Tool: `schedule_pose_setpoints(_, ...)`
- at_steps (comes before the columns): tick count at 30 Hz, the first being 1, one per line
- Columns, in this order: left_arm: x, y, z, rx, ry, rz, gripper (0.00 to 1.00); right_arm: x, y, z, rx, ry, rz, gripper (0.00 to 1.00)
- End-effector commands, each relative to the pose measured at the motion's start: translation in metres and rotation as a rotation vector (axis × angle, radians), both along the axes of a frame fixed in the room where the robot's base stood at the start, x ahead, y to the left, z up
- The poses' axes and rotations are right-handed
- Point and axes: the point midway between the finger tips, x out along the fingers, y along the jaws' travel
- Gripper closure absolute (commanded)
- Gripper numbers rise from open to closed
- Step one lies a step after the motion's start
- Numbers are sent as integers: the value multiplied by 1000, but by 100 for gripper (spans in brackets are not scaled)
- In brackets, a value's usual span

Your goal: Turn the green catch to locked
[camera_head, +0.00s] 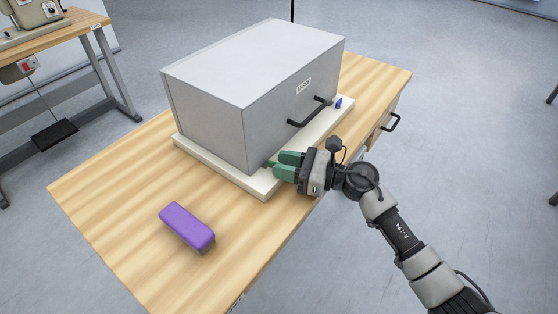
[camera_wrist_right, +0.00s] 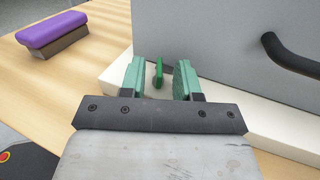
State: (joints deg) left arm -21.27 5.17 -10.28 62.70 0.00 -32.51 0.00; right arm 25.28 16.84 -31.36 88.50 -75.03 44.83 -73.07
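The green catch (camera_wrist_right: 159,72) is a small upright tab on the white base at the front of the grey box (camera_head: 240,90). In the head view my right gripper (camera_head: 275,167) reaches the base beside the box's near lower corner and mostly hides the catch. In the right wrist view my right gripper (camera_wrist_right: 160,80) is open, with its green fingers on either side of the catch. A gap shows between the catch and each finger. The box's front is closed and has a black handle (camera_head: 310,113). My left gripper is not in view.
A blue catch (camera_head: 338,103) sits on the white base (camera_head: 203,158) near the box's far end. A purple eraser-like block (camera_head: 187,226) lies on the wooden table (camera_head: 115,195) at the lower left. The table front has a drawer handle (camera_head: 390,122). The table's left part is clear.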

Motion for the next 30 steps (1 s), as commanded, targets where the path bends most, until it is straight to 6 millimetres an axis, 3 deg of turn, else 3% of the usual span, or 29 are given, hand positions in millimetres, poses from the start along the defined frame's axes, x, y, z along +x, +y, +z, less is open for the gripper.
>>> schedule_pose_setpoints(4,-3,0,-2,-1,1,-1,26,3,11,0,0,0,1,68)
schedule_pose_setpoints(13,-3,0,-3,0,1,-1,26,4,13,0,-1,0,0,68)
schedule_pose_setpoints(20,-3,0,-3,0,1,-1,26,4,13,0,-1,0,0,100)
schedule_pose_setpoints(27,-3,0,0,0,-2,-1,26,3,13,0,-1,0,-9,100)
schedule_pose_setpoints(30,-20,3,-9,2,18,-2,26,3,13,2,-2,1,-44,100)
